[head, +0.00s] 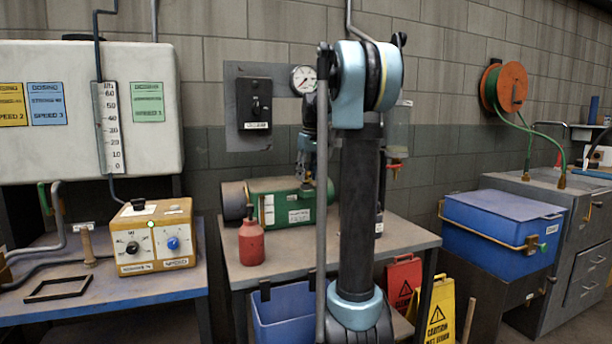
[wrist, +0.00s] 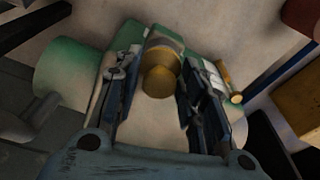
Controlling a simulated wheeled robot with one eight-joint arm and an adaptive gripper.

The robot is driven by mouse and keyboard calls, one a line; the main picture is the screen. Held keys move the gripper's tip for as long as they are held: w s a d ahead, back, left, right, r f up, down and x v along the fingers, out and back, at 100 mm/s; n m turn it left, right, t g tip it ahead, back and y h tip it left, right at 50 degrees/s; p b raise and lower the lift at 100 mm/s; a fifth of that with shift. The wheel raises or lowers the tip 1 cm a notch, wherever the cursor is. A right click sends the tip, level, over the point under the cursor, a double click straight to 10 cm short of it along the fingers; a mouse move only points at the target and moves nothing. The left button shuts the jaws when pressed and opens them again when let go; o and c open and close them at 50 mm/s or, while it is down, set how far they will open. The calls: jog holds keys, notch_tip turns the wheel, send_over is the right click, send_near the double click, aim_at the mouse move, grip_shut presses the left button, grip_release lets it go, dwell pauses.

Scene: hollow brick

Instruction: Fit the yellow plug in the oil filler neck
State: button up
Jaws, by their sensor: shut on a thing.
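The green machine (head: 286,200) lies on the middle workbench in the head view, and its green body also shows below my gripper in the wrist view (wrist: 70,75). In the wrist view my gripper (wrist: 163,68) is shut on the yellow plug (wrist: 160,80), a dull yellow round piece between the two fingers. In the head view my gripper (head: 307,158) is above the green machine, partly hidden by my arm, and the plug cannot be made out. I cannot pick out the oil filler neck, and I cannot tell whether the plug touches anything.
A red can (head: 251,240) stands at the bench's front left. A pressure gauge (head: 303,79) and a black switch box (head: 255,103) are on the wall behind. An orange control box (head: 152,238) sits on the left bench. A blue bin (head: 284,315) is below the middle bench.

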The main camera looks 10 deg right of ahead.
jog(key=shift+f, duration=0.2)
jog(key=o, duration=1.1)
jog(key=shift+c, duration=0.2)
notch_tip(320, 180, up, 12)
jog(key=s, duration=0.1)
jog(key=shift+s+d, duration=0.2)
jog(key=shift+d, duration=0.25)
jog(key=shift+s+f, duration=0.15)
